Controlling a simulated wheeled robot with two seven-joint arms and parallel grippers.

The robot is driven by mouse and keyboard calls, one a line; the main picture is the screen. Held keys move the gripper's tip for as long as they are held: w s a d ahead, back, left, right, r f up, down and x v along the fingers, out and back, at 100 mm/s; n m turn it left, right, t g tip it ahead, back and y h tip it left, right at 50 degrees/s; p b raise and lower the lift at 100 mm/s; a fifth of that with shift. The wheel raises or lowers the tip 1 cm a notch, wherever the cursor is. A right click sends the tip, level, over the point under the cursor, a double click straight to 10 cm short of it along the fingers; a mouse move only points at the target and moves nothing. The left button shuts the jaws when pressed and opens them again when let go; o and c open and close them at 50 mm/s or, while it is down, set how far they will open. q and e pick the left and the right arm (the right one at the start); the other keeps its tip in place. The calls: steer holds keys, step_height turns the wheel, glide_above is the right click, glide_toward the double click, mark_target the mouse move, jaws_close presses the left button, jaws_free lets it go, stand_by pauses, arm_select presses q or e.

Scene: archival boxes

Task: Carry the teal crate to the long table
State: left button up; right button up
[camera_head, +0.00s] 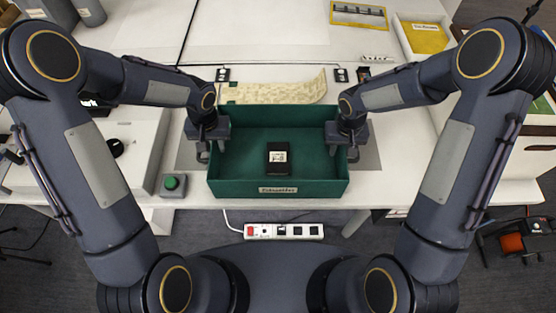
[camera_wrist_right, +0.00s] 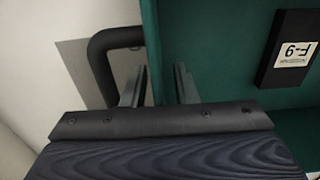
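The teal crate (camera_head: 278,188) rests upright on a white table in the head view, close to its front edge. A black box (camera_head: 277,157) with a white label lies inside it and also shows in the right wrist view (camera_wrist_right: 291,48). My left gripper (camera_head: 204,152) is at the crate's left end; its fingers are too small to read. My right gripper (camera_head: 352,152) is at the right end. In the right wrist view its fingers (camera_wrist_right: 160,88) are apart, over the crate's rim (camera_wrist_right: 152,40), beside a dark bent handle (camera_wrist_right: 98,65). Contact is unclear.
A green button box (camera_head: 174,184) sits left of the crate. A patterned sheet (camera_head: 275,92) lies behind it. A tray with a yellow item (camera_head: 424,38) is at the back right. A power strip (camera_head: 283,231) lies on the floor in front of the table.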

arm_select(q)
step_height(320, 180, up, 11)
steer(key=shift+r, duration=0.2)
arm_select(e)
steer(key=shift+r, duration=0.35)
step_height(320, 180, up, 11)
steer(key=shift+r, duration=0.2)
